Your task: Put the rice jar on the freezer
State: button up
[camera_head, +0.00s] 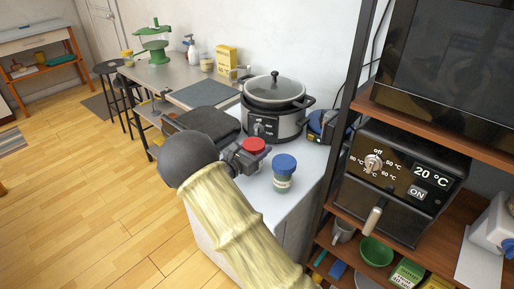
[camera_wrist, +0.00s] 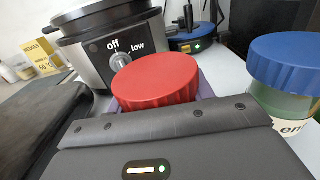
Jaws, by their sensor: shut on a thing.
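A jar with a red lid (camera_head: 254,145) is in my gripper (camera_head: 246,158), over or on the white-topped unit (camera_head: 309,164). My gripper is shut on this jar. In the wrist view the red lid (camera_wrist: 156,82) rises just beyond the dark gripper body, which hides most of the jar; no label on it can be read. Whether its base touches the white top I cannot tell. A second jar with a blue lid (camera_head: 284,171) stands upright on the white top to the right; it also shows in the wrist view (camera_wrist: 284,65). No freezer is clearly marked; the white-topped unit may be it.
A slow cooker (camera_head: 275,108) stands just behind my gripper. A dark folded item (camera_head: 207,123) lies to the left. The shelf (camera_head: 327,170) with a small oven (camera_head: 403,178) rises at right. Some white top is bare around the blue-lidded jar.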

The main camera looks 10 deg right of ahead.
jog(key=shift+f, duration=0.15)
jog(key=o, duration=1.3)
jog(key=b+v, duration=0.1)
jog(key=v, duration=1.6)
jog(key=shift+s+a, duration=0.1)
jog(key=shift+a, duration=0.1)
grip_shut()
dwell(0.3)
